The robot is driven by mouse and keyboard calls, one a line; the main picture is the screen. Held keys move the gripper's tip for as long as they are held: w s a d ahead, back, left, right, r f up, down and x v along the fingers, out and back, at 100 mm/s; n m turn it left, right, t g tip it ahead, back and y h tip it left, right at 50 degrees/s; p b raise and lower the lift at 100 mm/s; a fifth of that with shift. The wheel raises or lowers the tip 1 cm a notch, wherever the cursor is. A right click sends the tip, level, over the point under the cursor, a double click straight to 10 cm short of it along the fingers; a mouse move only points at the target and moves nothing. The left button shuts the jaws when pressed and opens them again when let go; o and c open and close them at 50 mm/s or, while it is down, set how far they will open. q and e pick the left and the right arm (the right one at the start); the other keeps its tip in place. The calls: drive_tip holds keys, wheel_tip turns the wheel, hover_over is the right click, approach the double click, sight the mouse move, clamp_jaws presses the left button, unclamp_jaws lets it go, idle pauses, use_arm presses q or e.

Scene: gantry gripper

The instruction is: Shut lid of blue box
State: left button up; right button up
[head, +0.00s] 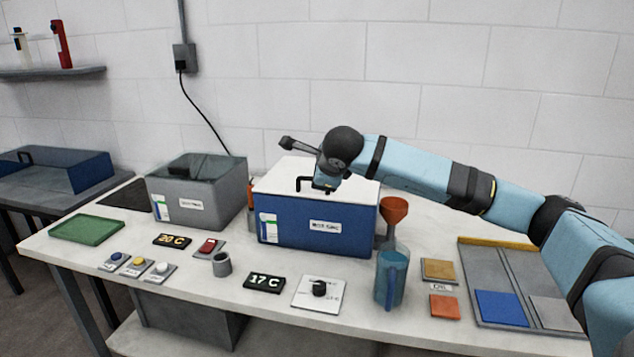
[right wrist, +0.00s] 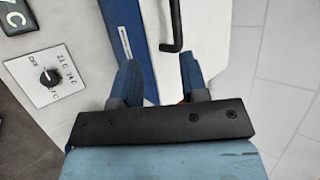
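The blue box (head: 290,222) stands at the back middle of the table. Its white lid (head: 285,177) appears to lie flat on top, with a black handle (head: 299,184). My right gripper (head: 326,184) is over the front part of the lid, beside the handle, and partly hidden by my wrist. In the right wrist view my right gripper (right wrist: 158,72) has its fingers apart with nothing between them. The handle (right wrist: 174,25) ends just beyond the fingertips, over the white lid (right wrist: 208,30); the blue box (right wrist: 118,14) shows beside it. My left gripper is not in view.
A grey box (head: 200,190) stands left of the blue box. A red funnel (head: 393,212) and a blue jug (head: 391,280) stand close on the right. A dial plate (head: 333,297), a display (head: 264,283) and a grey cup (head: 222,265) lie in front.

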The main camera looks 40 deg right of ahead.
drive_tip(key=v, duration=0.6)
drive_tip(key=shift+w+d, duration=0.1)
idle(0.3)
